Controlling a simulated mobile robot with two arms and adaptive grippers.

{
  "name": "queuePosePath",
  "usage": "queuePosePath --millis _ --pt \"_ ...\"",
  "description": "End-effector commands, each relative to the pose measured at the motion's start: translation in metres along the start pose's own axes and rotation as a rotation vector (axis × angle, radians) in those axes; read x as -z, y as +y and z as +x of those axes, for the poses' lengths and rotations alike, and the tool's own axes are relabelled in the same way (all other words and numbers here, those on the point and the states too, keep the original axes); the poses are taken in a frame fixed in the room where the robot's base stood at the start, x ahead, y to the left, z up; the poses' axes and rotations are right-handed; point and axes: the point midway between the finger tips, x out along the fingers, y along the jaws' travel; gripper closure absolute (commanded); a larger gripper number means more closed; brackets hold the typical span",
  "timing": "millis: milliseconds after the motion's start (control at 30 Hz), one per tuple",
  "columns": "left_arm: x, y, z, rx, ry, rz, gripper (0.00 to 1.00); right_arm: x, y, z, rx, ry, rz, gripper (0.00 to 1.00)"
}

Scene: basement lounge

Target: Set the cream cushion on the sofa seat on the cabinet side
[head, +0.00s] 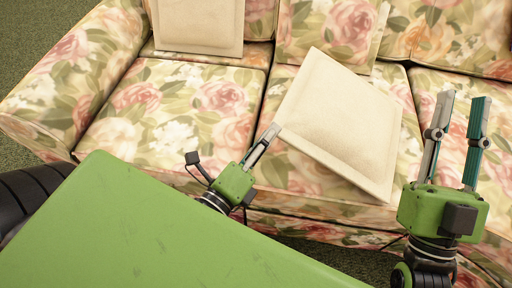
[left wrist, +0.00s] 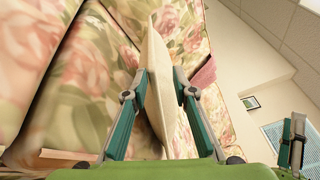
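A square cream cushion (head: 345,120) is tilted above the middle seat of the floral sofa (head: 175,105). My left gripper (head: 270,136) is at its left corner in the head view. In the left wrist view the fingers (left wrist: 160,78) lie on both sides of the cushion (left wrist: 158,50), gripping its edge. Whether its lower edge touches the seat is hard to tell. My right gripper (head: 457,118) is open and empty, to the right of the cushion, fingers pointing up; it also shows in the left wrist view (left wrist: 291,140). No cabinet is recognisable.
A second cream cushion (head: 198,22) leans on the backrest at the left seat. A floral cushion (head: 335,28) leans behind the held one. The left seat's front is clear. The sofa's left armrest (head: 75,80) rises at the left. The floor is dark green carpet (head: 30,40).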

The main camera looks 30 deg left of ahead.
Motion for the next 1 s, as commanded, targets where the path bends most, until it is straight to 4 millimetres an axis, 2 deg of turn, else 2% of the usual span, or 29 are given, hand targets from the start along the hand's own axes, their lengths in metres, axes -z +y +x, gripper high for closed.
queuePosePath --millis 100,300,467,533,667,767,900,1000 --pt "-0.001 0.0 -0.019 -0.004 0.0 0.0 0.75 -0.005 0.001 0.0 -0.001 -0.026 -0.001 0.73" --pt "-0.001 0.0 -0.038 -0.003 -0.001 -0.001 0.75 -0.011 0.001 0.0 -0.002 -0.05 -0.002 0.73" --pt "-0.001 -0.003 -0.042 0.01 -0.002 -0.025 0.75 -0.013 0.001 0.0 -0.002 -0.061 -0.003 0.73" --pt "-0.004 -0.012 -0.037 0.039 -0.006 -0.102 0.75 -0.013 0.001 0.0 -0.002 -0.062 -0.003 0.73" --pt "-0.011 -0.045 -0.018 0.148 0.004 -0.415 0.75 -0.014 0.001 0.0 -0.003 -0.063 -0.003 0.73" --pt "-0.021 -0.08 -0.001 0.26 0.052 -0.756 0.75 -0.013 0.001 0.0 -0.003 -0.063 -0.003 0.73" --pt "-0.034 -0.131 0.015 0.397 0.188 -1.234 0.75 -0.013 0.001 0.0 -0.003 -0.062 -0.003 0.73" --pt "-0.043 -0.161 0.021 0.459 0.311 -1.523 0.75 -0.013 0.001 0.0 -0.003 -0.062 -0.003 0.73"
